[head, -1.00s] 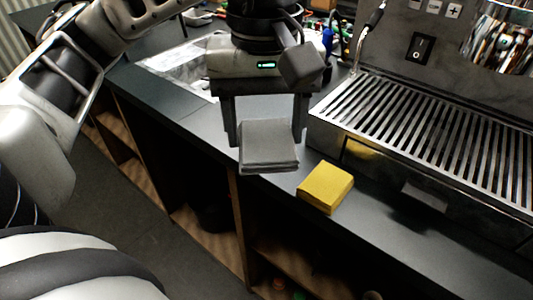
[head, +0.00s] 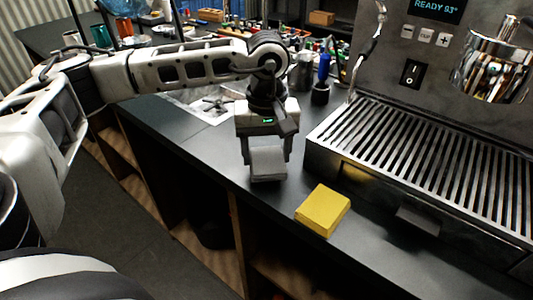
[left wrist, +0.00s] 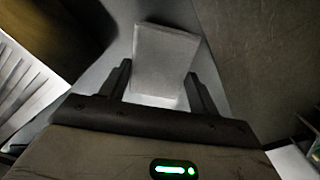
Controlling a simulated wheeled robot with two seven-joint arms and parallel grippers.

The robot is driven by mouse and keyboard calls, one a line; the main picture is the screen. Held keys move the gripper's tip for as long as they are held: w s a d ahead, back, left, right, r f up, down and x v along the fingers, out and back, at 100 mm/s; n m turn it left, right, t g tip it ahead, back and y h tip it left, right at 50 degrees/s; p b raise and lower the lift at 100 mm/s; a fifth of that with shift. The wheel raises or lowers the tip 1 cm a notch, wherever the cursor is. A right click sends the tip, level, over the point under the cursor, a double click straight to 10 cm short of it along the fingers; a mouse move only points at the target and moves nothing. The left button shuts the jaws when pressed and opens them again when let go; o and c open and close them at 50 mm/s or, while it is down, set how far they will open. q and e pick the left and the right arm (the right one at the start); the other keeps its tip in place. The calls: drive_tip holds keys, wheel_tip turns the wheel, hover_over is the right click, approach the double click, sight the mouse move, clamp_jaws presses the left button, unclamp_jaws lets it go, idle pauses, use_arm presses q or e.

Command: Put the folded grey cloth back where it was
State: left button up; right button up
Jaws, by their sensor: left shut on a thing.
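The folded grey cloth (head: 268,164) is between the fingers of my left gripper (head: 267,158), which is shut on it. The cloth is over or on the dark counter (head: 214,152), near its front edge. I cannot tell whether it touches the top. In the left wrist view the cloth (left wrist: 163,58) sticks out past the fingertips of the gripper (left wrist: 160,85). My right gripper is not in view.
A yellow block-like folded cloth or sponge (head: 322,209) lies on the counter to the right and nearer. The espresso machine's slatted drip tray (head: 420,150) stands at the right. A sink (head: 205,103) and several tools and bottles are behind the gripper.

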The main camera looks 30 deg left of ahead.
use_arm(q)
drive_tip(key=shift+f, duration=0.8)
drive_tip(key=shift+f, duration=0.25)
drive_tip(key=o, duration=0.9)
drive_tip(key=shift+o, duration=0.2)
drive_tip(key=shift+r, duration=0.1)
